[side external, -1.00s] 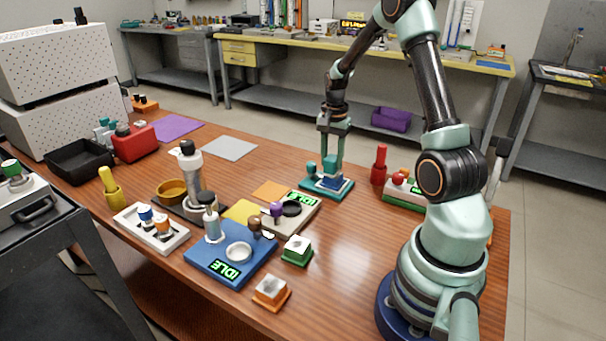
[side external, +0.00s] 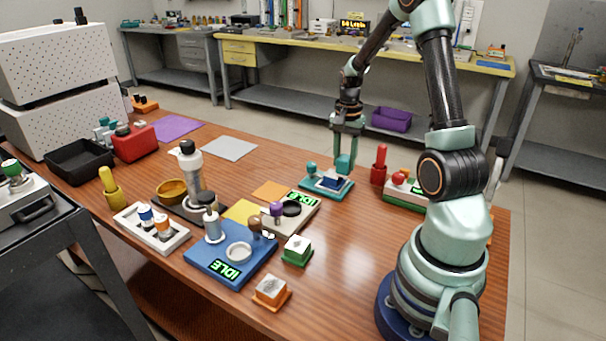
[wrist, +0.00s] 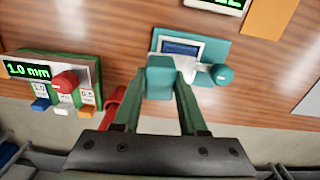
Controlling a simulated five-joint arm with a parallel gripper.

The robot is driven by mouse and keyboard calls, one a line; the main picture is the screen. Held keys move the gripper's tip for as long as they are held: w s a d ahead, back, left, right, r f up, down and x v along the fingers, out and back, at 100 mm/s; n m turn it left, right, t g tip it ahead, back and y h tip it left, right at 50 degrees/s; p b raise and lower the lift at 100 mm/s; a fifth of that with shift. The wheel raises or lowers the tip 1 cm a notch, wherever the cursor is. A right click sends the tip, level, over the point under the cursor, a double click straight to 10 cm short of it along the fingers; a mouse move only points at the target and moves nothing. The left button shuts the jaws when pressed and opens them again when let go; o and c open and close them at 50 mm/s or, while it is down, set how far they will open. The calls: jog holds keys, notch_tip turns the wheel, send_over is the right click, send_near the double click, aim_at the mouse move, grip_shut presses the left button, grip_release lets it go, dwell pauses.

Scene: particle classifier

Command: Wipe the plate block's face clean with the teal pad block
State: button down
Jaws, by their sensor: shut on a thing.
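My gripper (side external: 346,152) is shut on the teal pad block (side external: 344,164), which also shows between the fingers in the wrist view (wrist: 160,77). The plate block (side external: 342,193) has a teal base, a pale raised part and a dark blue face (side external: 331,183). In the wrist view the blue face (wrist: 182,48) has a pale border. The pad is at the far right edge of the plate block and looks slightly above it; I cannot tell whether they touch.
A teal knob (side external: 311,168) stands on the left end of the plate's base. A red post (side external: 380,165) and a device with a red knob (side external: 398,179) stand to the right. An orange sheet (side external: 270,191) lies to the left.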

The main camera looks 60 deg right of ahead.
jog(key=shift+r, duration=3.5)
